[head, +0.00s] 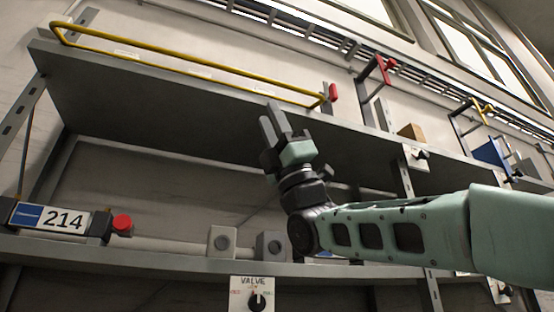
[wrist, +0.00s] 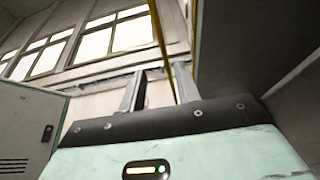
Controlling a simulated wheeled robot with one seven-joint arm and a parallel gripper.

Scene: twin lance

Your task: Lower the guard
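A long yellow guard rail (head: 190,68) runs along the front of the upper shelf, raised above its edge. In the wrist view the yellow rail (wrist: 159,32) passes between the two finger outlines of my gripper (wrist: 160,82). The fingers are apart and nothing is clamped. I cannot tell whether the rail is within their reach or beyond them.
The upper shelf (head: 200,105) holds a red-handled bracket (head: 384,70), a tan box (head: 411,132) and a blue item (head: 491,153) at right. A valve dial (head: 256,300) hangs below.

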